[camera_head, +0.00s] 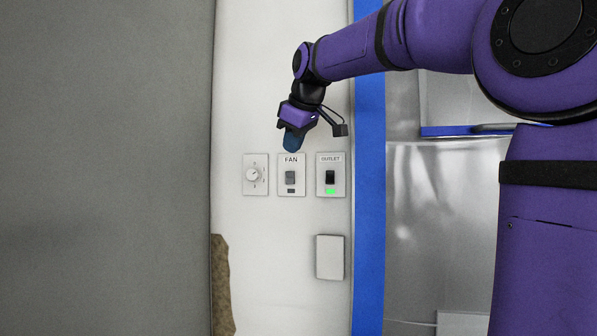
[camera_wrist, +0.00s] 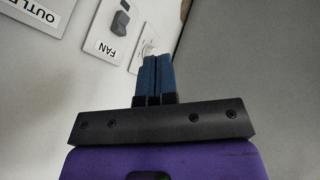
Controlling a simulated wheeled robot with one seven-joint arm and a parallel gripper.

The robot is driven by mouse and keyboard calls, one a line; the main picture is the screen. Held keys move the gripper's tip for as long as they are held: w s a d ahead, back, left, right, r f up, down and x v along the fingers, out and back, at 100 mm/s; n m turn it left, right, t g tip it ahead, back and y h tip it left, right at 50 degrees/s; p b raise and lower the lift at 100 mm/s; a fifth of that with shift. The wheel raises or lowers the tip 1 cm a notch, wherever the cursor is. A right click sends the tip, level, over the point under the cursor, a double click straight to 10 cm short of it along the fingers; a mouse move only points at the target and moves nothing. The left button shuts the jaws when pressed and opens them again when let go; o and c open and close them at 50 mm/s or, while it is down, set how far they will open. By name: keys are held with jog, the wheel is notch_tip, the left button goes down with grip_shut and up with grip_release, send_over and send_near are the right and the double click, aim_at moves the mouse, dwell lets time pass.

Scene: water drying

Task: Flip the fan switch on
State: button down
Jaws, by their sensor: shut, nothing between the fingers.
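The fan switch (camera_head: 291,177) is a grey rocker on a white plate labelled FAN, in the middle of a row of three plates on the white wall. A small dark indicator sits below the rocker. My gripper (camera_head: 292,141) is just above the FAN plate in the head view, its blue fingertips close to the label. In the wrist view, the blue fingers of my gripper (camera_wrist: 153,72) are shut together and empty. The fan switch (camera_wrist: 123,21) shows above and left of them there. I cannot tell whether the fingertips touch the wall.
An OUTLET switch (camera_head: 330,178) with a lit green indicator is right of the fan plate. A round dial (camera_head: 253,175) is on its left. A blank white box (camera_head: 329,257) is below. A blue vertical strip (camera_head: 369,220) borders the wall on the right.

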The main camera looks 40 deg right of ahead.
aim_at(290, 170)
jog(key=shift+w+d+r, duration=0.25)
jog(key=shift+d+r, duration=0.25)
jog(key=x, duration=0.3)
jog(key=d+x, duration=0.1)
jog(key=x, duration=0.3)
jog(key=w+r+x, duration=0.1)
jog(key=x, duration=0.2)
jog(key=shift+w+d+f, duration=0.25)
jog(key=shift+d+f, duration=0.05)
jog(key=shift+d, duration=0.15)
jog(key=shift+w+d+r, duration=0.15)
jog(key=shift+w+d, duration=0.4)
jog(key=shift+d, duration=0.1)
